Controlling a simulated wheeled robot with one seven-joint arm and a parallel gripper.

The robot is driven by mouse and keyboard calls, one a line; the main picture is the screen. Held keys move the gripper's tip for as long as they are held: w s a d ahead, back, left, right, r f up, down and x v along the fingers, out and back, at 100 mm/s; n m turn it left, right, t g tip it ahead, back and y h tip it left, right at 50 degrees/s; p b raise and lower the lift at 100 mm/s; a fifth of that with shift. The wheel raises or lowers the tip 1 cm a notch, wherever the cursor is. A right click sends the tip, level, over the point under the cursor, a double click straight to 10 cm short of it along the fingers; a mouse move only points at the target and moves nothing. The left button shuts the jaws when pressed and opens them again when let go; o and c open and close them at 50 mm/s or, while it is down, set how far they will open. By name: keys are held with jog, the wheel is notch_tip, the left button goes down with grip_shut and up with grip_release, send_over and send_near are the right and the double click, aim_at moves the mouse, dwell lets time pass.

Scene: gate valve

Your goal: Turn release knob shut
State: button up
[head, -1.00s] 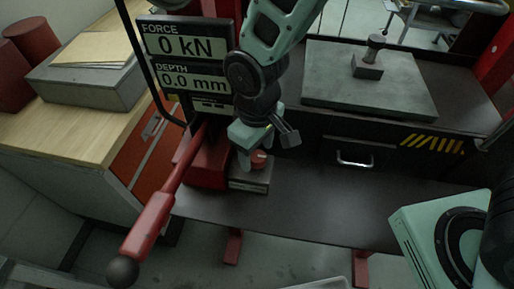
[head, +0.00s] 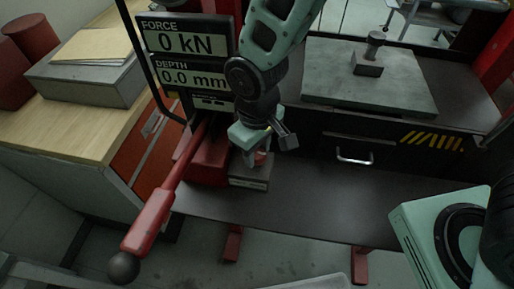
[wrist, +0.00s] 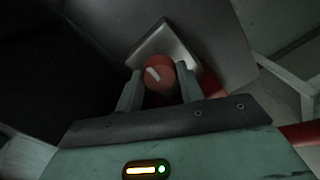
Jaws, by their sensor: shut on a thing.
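The release knob (wrist: 159,74) is round and red with a white pointer mark, on a grey metal block (wrist: 163,44) in the wrist view. My gripper (wrist: 160,92) has one finger on each side of the knob and is shut on it. In the head view my gripper (head: 250,160) points down over the block (head: 250,178), and the knob (head: 261,158) is mostly hidden behind the fingers. The pointer mark slants up to the left in the wrist view.
A red lever (head: 160,205) with a black ball end slants toward the front left. A display (head: 187,55) reads 0 kN and 0.0 mm. A grey plate (head: 370,82) with a small post lies at the back right. The dark bench (head: 310,205) is clear right of the block.

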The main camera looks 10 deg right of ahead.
aim_at(258, 152)
jog(key=m, duration=0.4)
jog(key=shift+b, duration=0.3)
jog(key=m, duration=0.4)
jog(key=shift+r+m+p, duration=0.1)
jog(key=shift+m+p, duration=0.3)
jog(key=m+p, duration=0.2)
jog(key=m, duration=0.3)
jog(key=shift+p, duration=0.3)
jog(key=shift+m+p, duration=0.9)
jog(key=shift+m, duration=0.9)
jog(key=o, duration=1)
notch_tip(258, 152, up, 17)
jog(key=shift+r+b, duration=0.15)
jog(key=shift+b, duration=0.65)
